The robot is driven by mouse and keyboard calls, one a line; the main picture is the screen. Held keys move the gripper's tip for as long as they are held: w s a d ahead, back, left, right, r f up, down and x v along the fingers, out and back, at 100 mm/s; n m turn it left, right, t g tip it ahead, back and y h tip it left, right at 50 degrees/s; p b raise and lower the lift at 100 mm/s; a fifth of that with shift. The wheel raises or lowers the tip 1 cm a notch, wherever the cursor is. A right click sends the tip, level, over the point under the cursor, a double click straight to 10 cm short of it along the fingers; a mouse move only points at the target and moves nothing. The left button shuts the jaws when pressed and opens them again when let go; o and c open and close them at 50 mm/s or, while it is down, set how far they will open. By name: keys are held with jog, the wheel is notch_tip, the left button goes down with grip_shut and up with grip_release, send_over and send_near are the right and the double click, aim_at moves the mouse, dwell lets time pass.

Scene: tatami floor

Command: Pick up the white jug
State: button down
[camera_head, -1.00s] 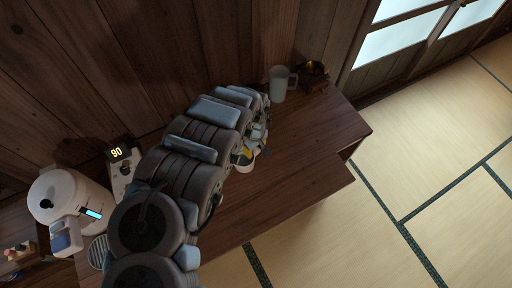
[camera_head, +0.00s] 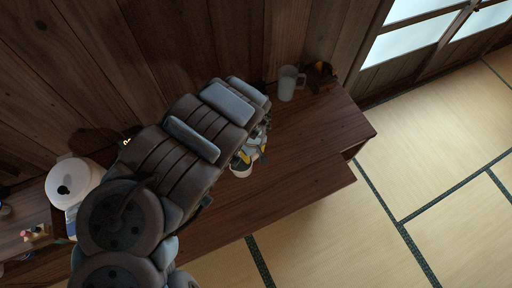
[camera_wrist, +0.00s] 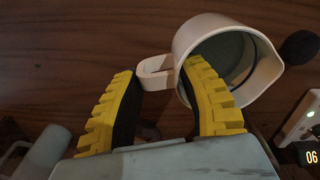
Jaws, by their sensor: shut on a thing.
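The white jug (camera_head: 241,168) shows at the lower side of my gripper (camera_head: 252,150) in the head view, mostly hidden by the arm. In the wrist view the jug (camera_wrist: 188,42) shows its open mouth, a dark inside and a spout to the right. My gripper (camera_wrist: 160,72) has its yellow fingers on either side of the jug's handle and is shut on it. The right finger overlaps the near rim. Whether the jug is clear of the tabletop cannot be told.
A pale mug (camera_head: 287,84) and a small dark-and-gold object (camera_head: 320,75) stand at the table's far end. The table (camera_head: 310,150) is clear on the right.

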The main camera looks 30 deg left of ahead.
jog(key=shift+s+r+p, duration=0.5)
jog(key=shift+s+p, duration=0.15)
jog(key=s+p, duration=0.2)
jog(key=p, duration=0.1)
jog(key=s+r+p, duration=0.1)
jog(key=s+p, duration=0.1)
jog(key=p, duration=0.1)
jog(key=shift+r+p, duration=0.2)
jog(key=shift+p, duration=0.1)
